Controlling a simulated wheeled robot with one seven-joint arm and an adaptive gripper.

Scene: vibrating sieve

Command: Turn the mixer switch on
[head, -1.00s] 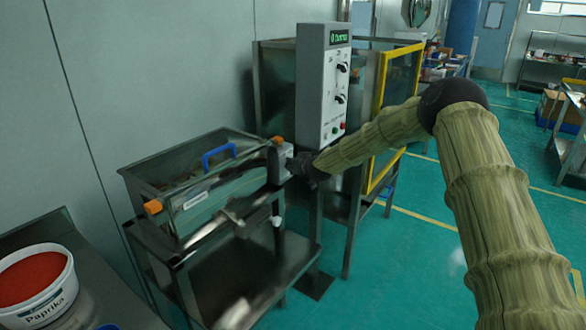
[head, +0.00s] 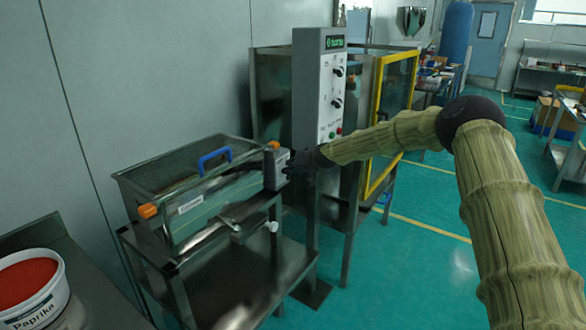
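The grey control box (head: 318,92) stands upright on a post behind the sieve, with a lit green display, two black rotary knobs and small green and red buttons on its front. The upper knob (head: 338,71) and lower knob (head: 336,103) are both visible; I cannot tell which is the mixer switch. My gripper (head: 290,168) is at the end of my sleeved arm, low and left of the box, beside the small grey unit at the sieve's right end. Its fingers are dark and small, so I cannot tell whether they are open or touching that unit.
The metal sieve box (head: 190,210) with blue handle (head: 214,158) and orange corner clamps sits on a steel frame. A paprika tub (head: 38,305) stands at lower left. A yellow-framed cabinet (head: 388,120) is behind my arm.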

